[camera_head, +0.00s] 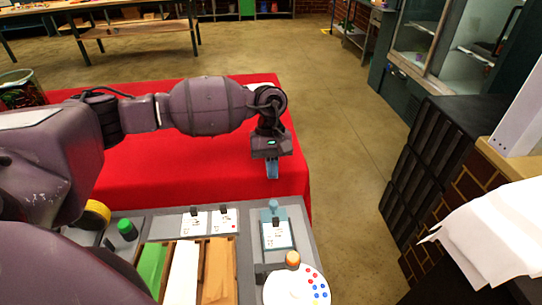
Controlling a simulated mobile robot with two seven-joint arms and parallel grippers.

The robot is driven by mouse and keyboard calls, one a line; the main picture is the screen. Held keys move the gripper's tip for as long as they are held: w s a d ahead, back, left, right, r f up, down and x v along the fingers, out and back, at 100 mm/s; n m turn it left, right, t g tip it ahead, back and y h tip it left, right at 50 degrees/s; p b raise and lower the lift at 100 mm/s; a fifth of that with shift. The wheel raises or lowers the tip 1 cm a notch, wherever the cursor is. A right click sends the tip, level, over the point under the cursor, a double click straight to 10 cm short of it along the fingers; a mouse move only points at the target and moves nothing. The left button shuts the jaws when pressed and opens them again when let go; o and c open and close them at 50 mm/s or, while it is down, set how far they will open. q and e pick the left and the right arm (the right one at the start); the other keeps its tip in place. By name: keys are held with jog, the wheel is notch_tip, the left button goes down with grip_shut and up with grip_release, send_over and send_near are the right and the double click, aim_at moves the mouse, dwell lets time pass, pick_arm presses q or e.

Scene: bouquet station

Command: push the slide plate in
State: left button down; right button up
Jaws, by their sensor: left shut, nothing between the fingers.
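A teal plate (290,236) with a white label and an upright teal knob sits at the right of the grey console (148,232). It looks like the slide plate. My left gripper (272,176) points down with its fingers shut and empty. In the picture it is just above the knob, in front of the red cloth, with a visible gap between fingertips and knob. How far it is from the plate in depth I cannot tell. My right gripper is not in view.
Close to the plate are an orange knob (292,258) and a white disc (297,285) with coloured dots. Two labelled switches (194,221) and a green button (127,230) stand to the left. A red-covered table (180,165) lies behind. Black crates (440,150) stand at right.

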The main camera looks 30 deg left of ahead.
pick_arm(q)
jog(key=x, duration=0.4)
jog(key=shift+f, duration=0.15)
jog(key=shift+s+f, duration=0.1)
jog(key=shift+f, duration=0.2)
jog(key=shift+d, duration=0.1)
jog(key=shift+s+d, duration=0.2)
jog(key=shift+s, duration=0.1)
jog(key=s+d, duration=0.1)
jog(key=s, duration=0.1)
jog(key=s+d+p, duration=0.1)
jog(key=s+d, duration=0.2)
jog(key=s, duration=0.1)
jog(key=shift+d, duration=0.3)
jog(key=shift+s+d, duration=0.15)
jog(key=shift+s, duration=0.05)
